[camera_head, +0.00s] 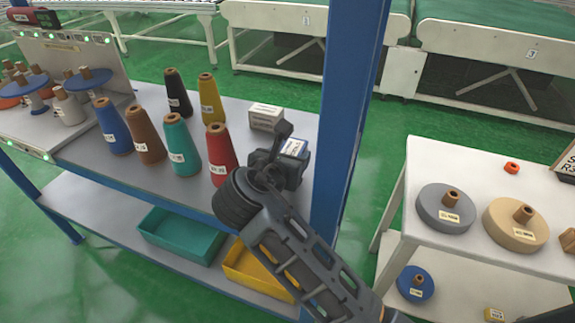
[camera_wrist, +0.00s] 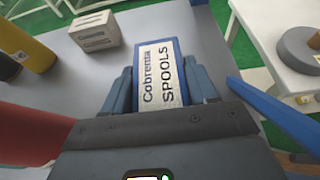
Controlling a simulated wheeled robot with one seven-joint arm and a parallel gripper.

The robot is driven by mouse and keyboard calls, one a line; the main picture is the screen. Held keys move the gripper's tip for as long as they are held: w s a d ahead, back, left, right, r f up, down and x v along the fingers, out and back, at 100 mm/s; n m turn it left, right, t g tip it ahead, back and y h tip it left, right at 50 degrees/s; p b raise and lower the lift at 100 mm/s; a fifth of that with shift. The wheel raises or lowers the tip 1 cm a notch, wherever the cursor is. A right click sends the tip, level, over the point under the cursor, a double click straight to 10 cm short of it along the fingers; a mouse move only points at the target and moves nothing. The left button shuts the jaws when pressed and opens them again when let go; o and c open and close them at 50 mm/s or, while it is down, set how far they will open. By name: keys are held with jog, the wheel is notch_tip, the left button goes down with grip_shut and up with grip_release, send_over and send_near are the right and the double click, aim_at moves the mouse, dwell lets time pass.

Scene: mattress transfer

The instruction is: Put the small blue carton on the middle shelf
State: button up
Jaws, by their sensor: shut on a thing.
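My gripper (camera_head: 281,163) is shut on the small blue carton (camera_head: 294,147), which has a white label. The gripper is over the right end of the grey shelf (camera_head: 270,98) that holds the cones. I cannot tell whether the carton touches that shelf. A lower shelf (camera_head: 85,217) of the same blue-framed rack shows beneath.
A white-grey carton (camera_head: 265,117) stands just behind my gripper. A red cone (camera_head: 220,155) is close on the left, with several other cones beyond. A blue post (camera_head: 346,110) rises on the right. Below are a teal bin (camera_head: 180,236) and a yellow bin (camera_head: 258,272).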

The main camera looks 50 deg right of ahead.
jog(key=shift+f, duration=1.55)
jog(key=shift+f, duration=0.1)
jog(key=o, duration=1.2)
jog(key=shift+c, duration=0.2)
jog(key=shift+a, duration=0.1)
jog(key=v, duration=1.2)
jog(key=shift+s, duration=0.1)
